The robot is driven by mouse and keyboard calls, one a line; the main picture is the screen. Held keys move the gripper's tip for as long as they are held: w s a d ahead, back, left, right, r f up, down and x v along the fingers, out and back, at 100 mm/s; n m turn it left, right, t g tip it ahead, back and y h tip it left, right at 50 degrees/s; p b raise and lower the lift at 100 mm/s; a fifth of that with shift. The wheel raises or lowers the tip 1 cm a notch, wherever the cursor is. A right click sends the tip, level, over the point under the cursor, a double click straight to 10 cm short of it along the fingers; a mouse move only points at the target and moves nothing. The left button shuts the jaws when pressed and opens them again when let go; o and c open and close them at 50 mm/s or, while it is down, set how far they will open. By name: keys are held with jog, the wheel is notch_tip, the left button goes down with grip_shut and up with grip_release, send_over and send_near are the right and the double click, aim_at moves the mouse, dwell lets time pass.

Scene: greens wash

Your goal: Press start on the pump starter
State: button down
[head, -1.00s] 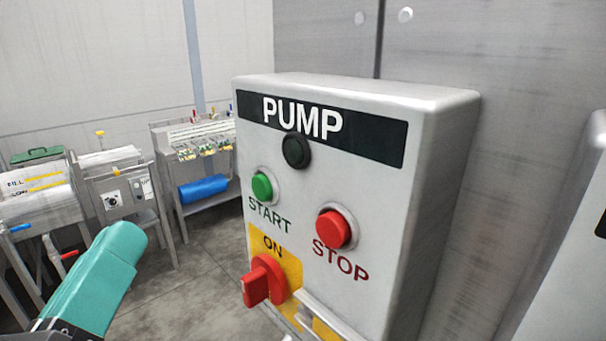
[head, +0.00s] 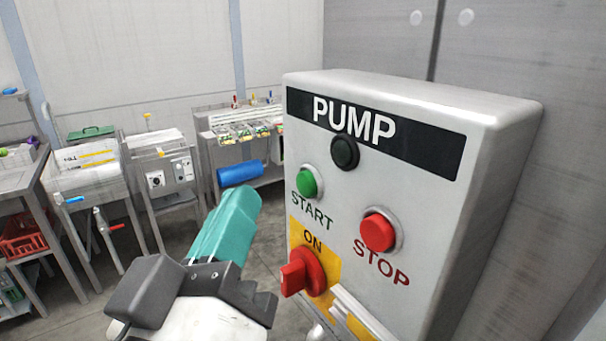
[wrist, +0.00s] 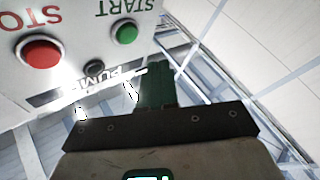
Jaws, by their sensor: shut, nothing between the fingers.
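The pump starter (head: 420,120) is a grey box with a black PUMP label, at the right in the head view. Its green START button (head: 308,182) sits at the upper left, with the red STOP button (head: 378,231) to its right and lower. A dark round lamp (head: 344,152) is above them. A red rotary switch (head: 303,272) on a yellow plate points to ON. My gripper (head: 240,200), with teal fingers, is shut and empty, left of the START button and apart from it. The wrist view shows the START button (wrist: 125,32) upside down, beyond my fingers (wrist: 158,85).
Steel sinks (head: 90,165) and a rack (head: 225,120) with a blue roll (head: 240,172) stand behind at the left. A table (head: 20,180) with a red crate (head: 22,236) is at the far left. Grey floor shows between.

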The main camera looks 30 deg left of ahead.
aim_at(307, 184)
jog(key=shift+w+d, duration=0.3)
jog(key=shift+w, duration=0.45)
jog(key=shift+w+d, duration=0.3)
jog(key=shift+w, duration=0.4)
jog(key=shift+w, duration=0.1)
dwell(0.9)
jog(key=shift+w+d, duration=0.15)
jog(key=shift+w, duration=0.1)
jog(key=shift+w+d, duration=0.2)
jog(key=shift+w, duration=0.25)
dwell(1.0)
jog(key=shift+s+a, duration=0.35)
jog(key=shift+s, duration=0.45)
